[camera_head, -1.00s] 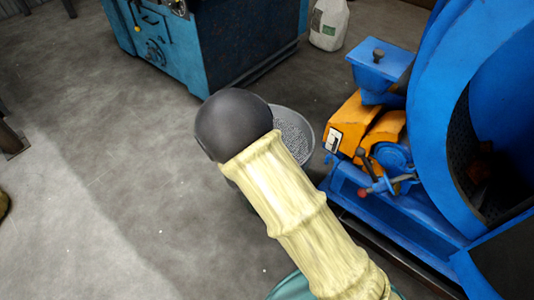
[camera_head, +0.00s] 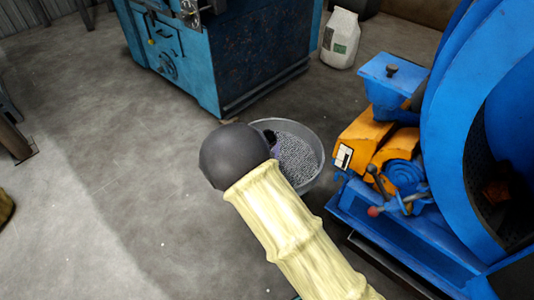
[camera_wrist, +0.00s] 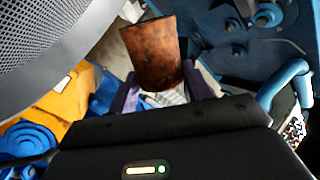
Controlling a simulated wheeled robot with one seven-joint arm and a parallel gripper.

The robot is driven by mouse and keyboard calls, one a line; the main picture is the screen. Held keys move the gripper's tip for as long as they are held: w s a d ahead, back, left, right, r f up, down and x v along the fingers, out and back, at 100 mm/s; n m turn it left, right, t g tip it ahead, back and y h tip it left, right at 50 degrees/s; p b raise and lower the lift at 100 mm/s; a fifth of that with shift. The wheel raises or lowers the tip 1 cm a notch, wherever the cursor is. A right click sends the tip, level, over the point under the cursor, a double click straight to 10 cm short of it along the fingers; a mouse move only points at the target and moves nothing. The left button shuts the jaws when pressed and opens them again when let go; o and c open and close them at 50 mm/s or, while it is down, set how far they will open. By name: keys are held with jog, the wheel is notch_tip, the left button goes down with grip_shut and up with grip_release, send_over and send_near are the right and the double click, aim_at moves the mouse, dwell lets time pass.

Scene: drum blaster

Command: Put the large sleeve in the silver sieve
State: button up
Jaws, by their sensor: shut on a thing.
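The large sleeve (camera_wrist: 152,52), a rusty brown tube, is between the purple fingers of my gripper (camera_wrist: 158,76) in the wrist view. My gripper is shut on it. The silver sieve, a round grey bowl with a speckled, mesh-like inside, stands behind my arm in the head view; its rim (camera_head: 317,143) shows at the right. Its near left part is hidden by my arm. Grey mesh, which looks like the sieve (camera_wrist: 60,45), fills the upper left of the wrist view, beside the sleeve. In the head view my gripper is mostly hidden behind my arm's dark joint.
A blue drum machine (camera_head: 450,150) with an orange part (camera_head: 362,140) stands right of the sieve. A blue cabinet (camera_head: 220,55) stands at the back, with a white bag (camera_head: 340,38) to its right. The concrete floor at left is mostly clear.

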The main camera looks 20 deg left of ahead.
jog(key=shift+f+b, duration=0.9)
jog(key=shift+f, duration=0.9)
jog(key=shift+f+b, duration=0.3)
jog(key=shift+f, duration=0.05)
jog(key=shift+f, duration=0.25)
jog(key=o, duration=1.4)
